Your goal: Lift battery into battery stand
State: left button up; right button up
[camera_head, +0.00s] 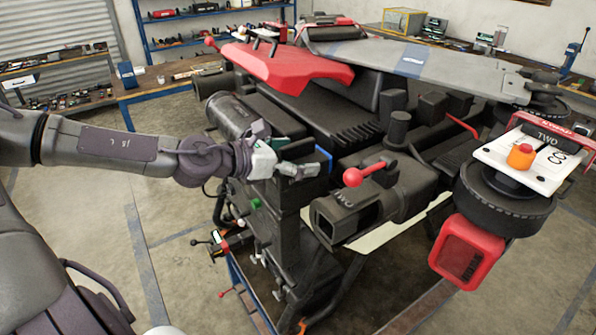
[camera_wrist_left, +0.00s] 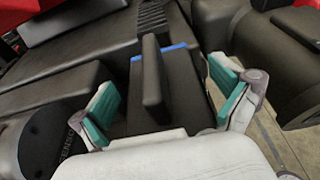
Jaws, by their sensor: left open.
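The battery appears to be the black block with a raised bar handle (camera_wrist_left: 152,75) and a blue strip along its far edge, in the left wrist view. In the head view its blue edge (camera_head: 325,158) shows just beyond my left gripper (camera_head: 300,160). My left gripper (camera_wrist_left: 165,75) is open, its two teal-padded fingers spread on either side of the block, with the handle between them. I cannot tell if the fingers touch it. A dark upright body (camera_head: 285,222) stands below; I cannot tell whether it is the battery stand. My right gripper is out of view.
The large drone (camera_head: 330,100), with a red cover (camera_head: 280,65) and black housings, fills the middle and right. A red-knobbed lever (camera_head: 353,177) stands close right of my left gripper. Workbenches and a blue shelf (camera_head: 145,30) stand behind. The floor at the left is clear.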

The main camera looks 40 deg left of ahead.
pick_arm(q)
jog(key=c, duration=1.6)
jog(key=shift+r, duration=0.2)
jog(key=shift+c, duration=0.9)
